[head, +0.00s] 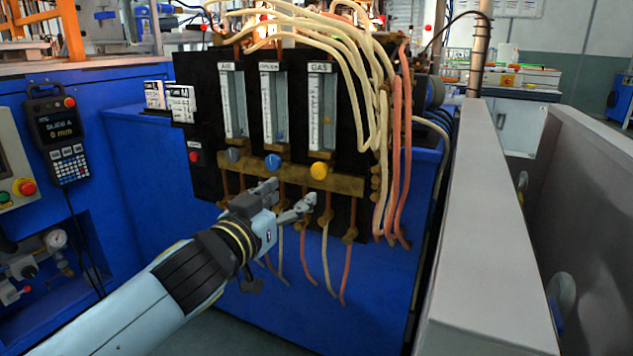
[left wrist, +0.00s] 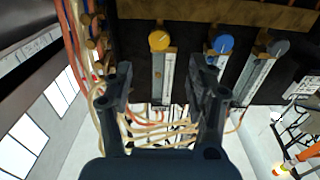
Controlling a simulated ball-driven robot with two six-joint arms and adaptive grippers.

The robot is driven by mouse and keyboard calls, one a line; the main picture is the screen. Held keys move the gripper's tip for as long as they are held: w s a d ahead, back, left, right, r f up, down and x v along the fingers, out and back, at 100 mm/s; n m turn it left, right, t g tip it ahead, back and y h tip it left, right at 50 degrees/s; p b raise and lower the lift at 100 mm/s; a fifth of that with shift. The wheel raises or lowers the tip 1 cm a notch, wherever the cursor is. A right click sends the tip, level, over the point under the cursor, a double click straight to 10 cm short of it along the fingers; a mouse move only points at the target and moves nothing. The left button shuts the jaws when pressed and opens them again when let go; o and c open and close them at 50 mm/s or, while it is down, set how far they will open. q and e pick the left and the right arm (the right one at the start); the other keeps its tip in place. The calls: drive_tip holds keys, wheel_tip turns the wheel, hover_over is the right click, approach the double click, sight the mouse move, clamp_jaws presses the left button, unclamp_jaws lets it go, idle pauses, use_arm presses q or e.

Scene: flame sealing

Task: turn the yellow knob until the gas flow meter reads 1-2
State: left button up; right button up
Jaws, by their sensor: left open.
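The yellow knob (head: 319,170) sits on a brass bar under the gas flow meter (head: 321,105), a clear tube with a white scale labelled GAS. Its reading is too small to tell. My left gripper (head: 290,192) is open and empty, below and slightly left of the yellow knob in the head view, apart from it. In the left wrist view, which is turned over, the yellow knob (left wrist: 159,40) shows beyond the gap between the open fingers (left wrist: 161,78). The gas meter tube (left wrist: 165,76) shows between the fingers. My right gripper is not in view.
A blue knob (head: 273,162) and a grey knob (head: 233,155) sit left of the yellow one under two other flow meters. Cream and red hoses (head: 388,150) hang just right of the gas meter. A grey panel (head: 490,220) stands at the right.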

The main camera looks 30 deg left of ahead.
sight(318, 174)
use_arm(q)
drive_tip(key=w, duration=0.3)
drive_tip(key=w+p, duration=0.1)
drive_tip(key=w, duration=0.2)
drive_tip(key=w+p, duration=0.1)
drive_tip(key=w, duration=0.2)
drive_tip(key=shift+a+r, duration=0.15)
drive_tip(key=shift+a, duration=0.1)
drive_tip(key=shift+w, duration=0.65)
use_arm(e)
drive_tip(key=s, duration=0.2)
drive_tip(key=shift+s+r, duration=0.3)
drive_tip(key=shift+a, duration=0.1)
use_arm(q)
drive_tip(key=c, duration=1.1)
drive_tip(key=shift+c, duration=0.2)
